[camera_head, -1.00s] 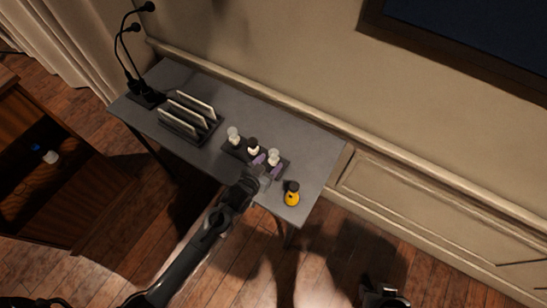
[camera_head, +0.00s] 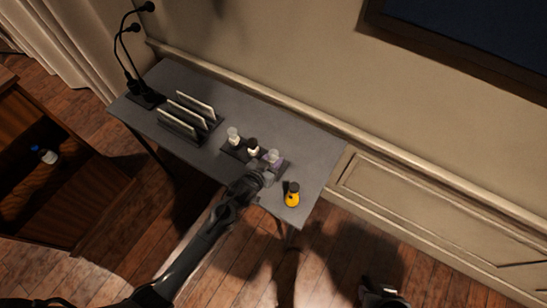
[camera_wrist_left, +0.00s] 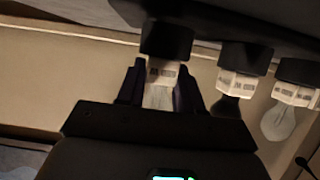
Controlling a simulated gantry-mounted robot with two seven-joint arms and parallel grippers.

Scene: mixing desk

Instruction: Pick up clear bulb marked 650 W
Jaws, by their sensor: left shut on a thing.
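A dark holder (camera_head: 232,151) on the grey desk carries three bulbs in a row. My left gripper (camera_head: 271,161) is at its right end, shut on the rightmost bulb (camera_head: 273,155). In the left wrist view, my left gripper (camera_wrist_left: 159,92) has its fingers on both sides of this bulb (camera_wrist_left: 158,97), whose glass looks pale and clear. Its white base has a dark marking too small to read, and it still meets a black socket. Beside it are a dark bulb (camera_wrist_left: 227,108) and a pale bulb (camera_wrist_left: 280,122). My right gripper (camera_head: 382,293) shows partly at the bottom edge; its jaws are unclear.
A rack with upright panels (camera_head: 184,121) and a black device with bent stalks (camera_head: 143,97) stand further left. The wall (camera_head: 300,78) runs behind the desk.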

